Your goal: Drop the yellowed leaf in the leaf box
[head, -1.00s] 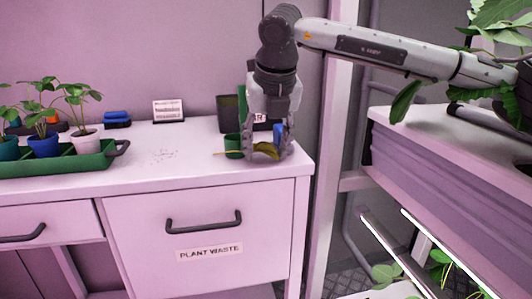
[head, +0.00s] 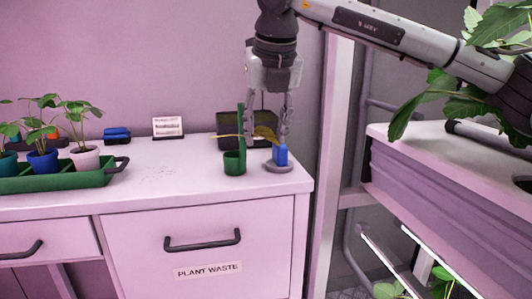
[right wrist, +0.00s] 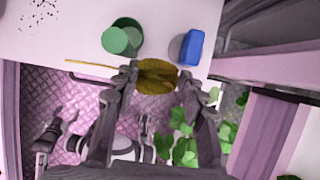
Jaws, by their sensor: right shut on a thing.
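My right gripper (head: 267,132) is shut on the yellowed leaf (head: 264,133), above the right end of the counter. The leaf also shows in the right wrist view (right wrist: 157,76), squeezed between the two fingertips, its thin stem pointing left. A dark box (head: 231,124), which looks like the leaf box, stands at the back of the counter behind the gripper. The gripper and leaf partly cover it, and no label on it can be read. My left gripper is not in view.
A green cup (head: 235,163) and a blue block on a round grey base (head: 280,157) stand in front of the box. A green tray (head: 70,181) of potted seedlings is at left. A metal post (head: 335,150) and rack (head: 440,180) stand at right. The counter's middle is mostly clear.

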